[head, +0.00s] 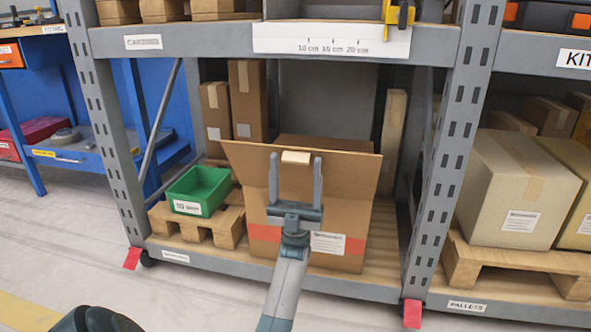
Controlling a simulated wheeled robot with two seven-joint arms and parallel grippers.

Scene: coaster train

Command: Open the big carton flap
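The big carton (345,222) is a brown box with a red band and a white label, on the bottom shelf. Its wide front flap (348,171) stands up from the front top edge and hides most of the inside. A small pale tab (296,157) sits at the flap's upper edge. I cannot tell whether the fingers touch the flap. My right gripper is not in view.
A green bin (199,190) stands on a small pallet left of the carton. Tall narrow boxes (247,100) stand behind. Grey rack posts (447,150) flank the bay, and a shelf beam (200,40) runs above. Larger boxes (508,190) sit on a pallet at right.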

